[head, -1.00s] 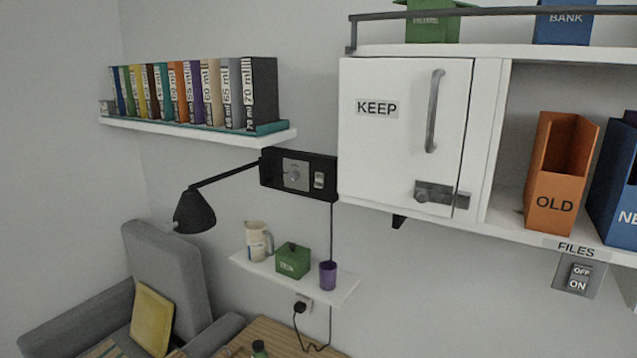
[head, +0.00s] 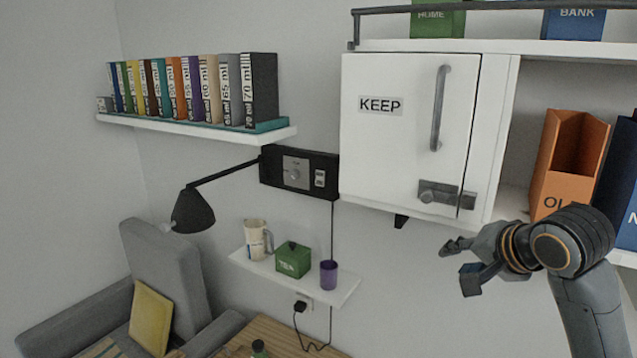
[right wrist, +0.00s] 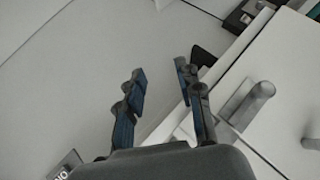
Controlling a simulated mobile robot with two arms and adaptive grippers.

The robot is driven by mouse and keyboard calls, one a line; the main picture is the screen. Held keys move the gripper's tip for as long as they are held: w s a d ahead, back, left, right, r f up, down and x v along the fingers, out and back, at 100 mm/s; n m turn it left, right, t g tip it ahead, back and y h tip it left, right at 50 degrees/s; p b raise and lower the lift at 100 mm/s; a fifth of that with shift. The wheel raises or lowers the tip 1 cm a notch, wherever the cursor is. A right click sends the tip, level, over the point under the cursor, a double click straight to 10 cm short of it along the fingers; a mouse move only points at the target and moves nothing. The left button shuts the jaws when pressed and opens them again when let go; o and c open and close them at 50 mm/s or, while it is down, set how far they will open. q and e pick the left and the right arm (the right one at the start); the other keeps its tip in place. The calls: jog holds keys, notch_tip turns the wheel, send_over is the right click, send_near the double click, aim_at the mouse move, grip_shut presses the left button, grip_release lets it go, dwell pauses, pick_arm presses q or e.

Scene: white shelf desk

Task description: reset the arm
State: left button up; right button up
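My right arm reaches in from the lower right in the head view. Its gripper (head: 464,262) is in the air in front of the wall, below the white KEEP cabinet (head: 405,150) and right of the small shelf. In the right wrist view the two fingers of this gripper (right wrist: 160,85) stand apart with nothing between them. My left gripper is not in view.
An orange file box (head: 565,155) stands on the white shelf behind my right arm. A small wall shelf (head: 340,291) holds a jug (head: 256,238), a green box (head: 293,260) and a purple cup (head: 328,275). A black lamp (head: 193,210) hangs above a grey armchair (head: 165,260).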

jog(key=s+a+f+n+g, duration=0.25)
jog(key=s+f, duration=0.45)
jog(key=f, duration=0.6)
jog(key=s+a+f+n+g, duration=0.1)
jog(key=s+a+f+n, duration=0.15)
jog(key=s+f, duration=0.7)
jog(key=s+d+f+n+g+h, duration=0.1)
jog(key=s+f+n+g+h, duration=0.3)
jog(key=s+f, duration=1.1)
notch_tip(320, 180, down, 32)
jog(key=s+y+b, duration=0.2)
jog(key=b, duration=0.6)
pick_arm(q)
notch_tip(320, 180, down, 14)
jog(key=b, duration=0.6)
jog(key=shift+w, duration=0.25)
pick_arm(e)
jog(key=s+d+f, duration=0.1)
jog(key=s+f, duration=0.7)
jog(key=f, duration=0.3)
jog(key=s+d+f+n+g, duration=0.1)
jog(key=s+d+f, duration=0.1)
jog(key=s+f, duration=0.7)
notch_tip(320, 180, down, 3)
jog(key=shift+r, duration=0.2)
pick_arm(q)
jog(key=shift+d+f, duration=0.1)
pick_arm(e)
jog(key=shift+g, duration=0.25)
